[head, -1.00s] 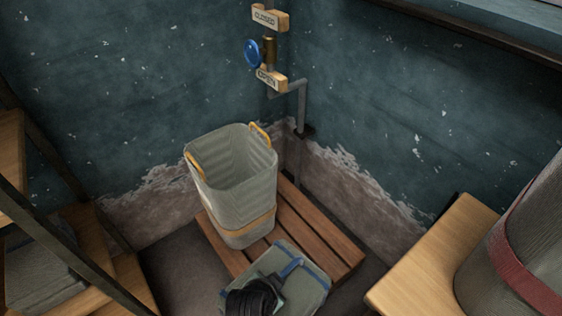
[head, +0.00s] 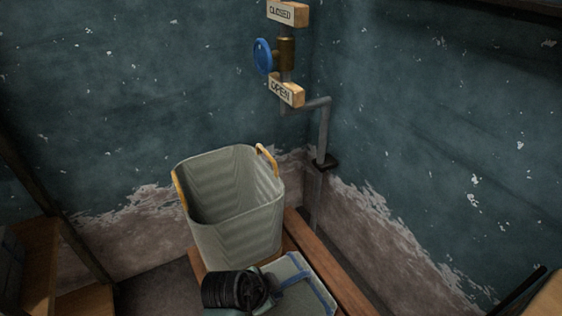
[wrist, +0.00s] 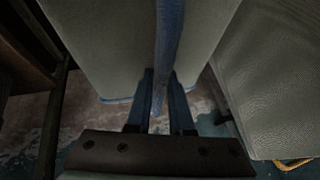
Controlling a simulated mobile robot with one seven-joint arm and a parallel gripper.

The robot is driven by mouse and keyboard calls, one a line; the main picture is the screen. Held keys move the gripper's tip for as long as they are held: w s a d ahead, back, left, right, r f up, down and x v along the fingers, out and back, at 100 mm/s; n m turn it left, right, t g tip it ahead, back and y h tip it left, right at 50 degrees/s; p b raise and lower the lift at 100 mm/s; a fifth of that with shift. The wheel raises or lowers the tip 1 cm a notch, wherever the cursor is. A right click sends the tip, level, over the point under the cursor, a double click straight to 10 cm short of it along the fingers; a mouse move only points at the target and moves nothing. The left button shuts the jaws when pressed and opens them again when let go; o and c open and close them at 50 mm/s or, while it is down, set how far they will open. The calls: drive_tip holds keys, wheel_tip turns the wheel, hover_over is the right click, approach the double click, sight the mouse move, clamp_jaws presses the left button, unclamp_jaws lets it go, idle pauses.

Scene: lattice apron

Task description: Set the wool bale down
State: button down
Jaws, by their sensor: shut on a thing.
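The wool bale (head: 313,293) is a grey-green block with blue edging and a blue strap (wrist: 167,45). It shows at the bottom of the head view, in front of the slatted wooden platform, partly hidden by my dark wrist. In the wrist view the bale (wrist: 105,45) fills the upper middle. My gripper (wrist: 160,88) is shut on the bale by its blue strap, with a finger on each side. I cannot tell whether the bale's underside touches anything.
A tall grey basket (head: 240,230) with yellow handles stands on the slatted wooden platform (head: 335,272), close behind the bale. A pipe with a blue valve wheel (head: 263,57) and OPEN and CLOSED signs runs down the corner. Wooden shelving (head: 40,265) stands at the left.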

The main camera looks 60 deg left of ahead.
wheel_tip(320, 180, down, 10)
drive_tip(key=b, duration=0.6)
drive_tip(key=shift+w+a+r, duration=0.1)
drive_tip(key=shift+a+r, duration=0.05)
drive_tip(key=shift+r, duration=0.1)
drive_tip(key=c, duration=1.2)
unclamp_jaws()
drive_tip(key=shift+f, duration=0.3)
drive_tip(key=shift+c, duration=0.2)
drive_tip(key=o, duration=0.4)
drive_tip(key=shift+o, duration=0.2)
